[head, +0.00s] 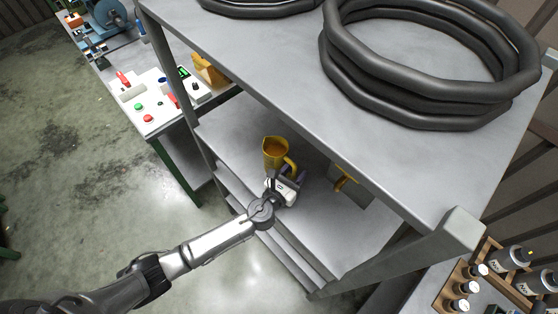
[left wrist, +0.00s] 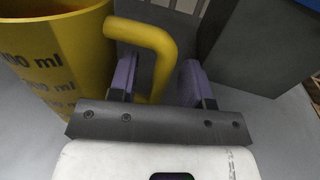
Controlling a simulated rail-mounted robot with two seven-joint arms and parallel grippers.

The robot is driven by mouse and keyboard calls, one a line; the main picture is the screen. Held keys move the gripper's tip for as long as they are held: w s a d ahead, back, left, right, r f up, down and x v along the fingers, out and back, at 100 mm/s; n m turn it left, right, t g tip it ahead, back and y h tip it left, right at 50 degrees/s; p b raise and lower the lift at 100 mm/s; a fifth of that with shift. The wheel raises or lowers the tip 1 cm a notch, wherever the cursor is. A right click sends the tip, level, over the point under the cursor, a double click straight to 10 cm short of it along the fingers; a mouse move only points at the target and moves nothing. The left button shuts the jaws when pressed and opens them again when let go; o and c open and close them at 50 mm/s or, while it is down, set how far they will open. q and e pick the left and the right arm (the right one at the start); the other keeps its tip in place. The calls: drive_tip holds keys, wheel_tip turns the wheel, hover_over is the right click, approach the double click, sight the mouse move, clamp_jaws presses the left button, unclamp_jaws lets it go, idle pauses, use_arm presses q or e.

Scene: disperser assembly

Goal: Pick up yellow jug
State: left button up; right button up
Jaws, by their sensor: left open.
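The yellow jug (head: 274,150) stands upright on the grey shelf below the rack's top. Its handle points to the right in the head view. In the left wrist view the jug's body (left wrist: 78,52) with "ml" markings fills the left side. Its handle (left wrist: 158,42) comes down between the two fingers. My left gripper (head: 284,178) is open beside the jug, and in the left wrist view its fingers (left wrist: 158,82) stand on either side of the handle. I cannot tell whether either finger touches it. My right gripper is not in view.
The grey shelf (head: 225,133) has free room around the jug. A grey box with a yellow part (head: 345,180) stands to the right. The rack's top (head: 270,50) with black hose coils (head: 425,65) overhangs the shelf. A control panel (head: 150,105) lies on the bench at left.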

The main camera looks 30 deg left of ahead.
use_arm(q)
clamp_jaws()
drive_tip(key=shift+r, duration=0.1)
idle(0.7)
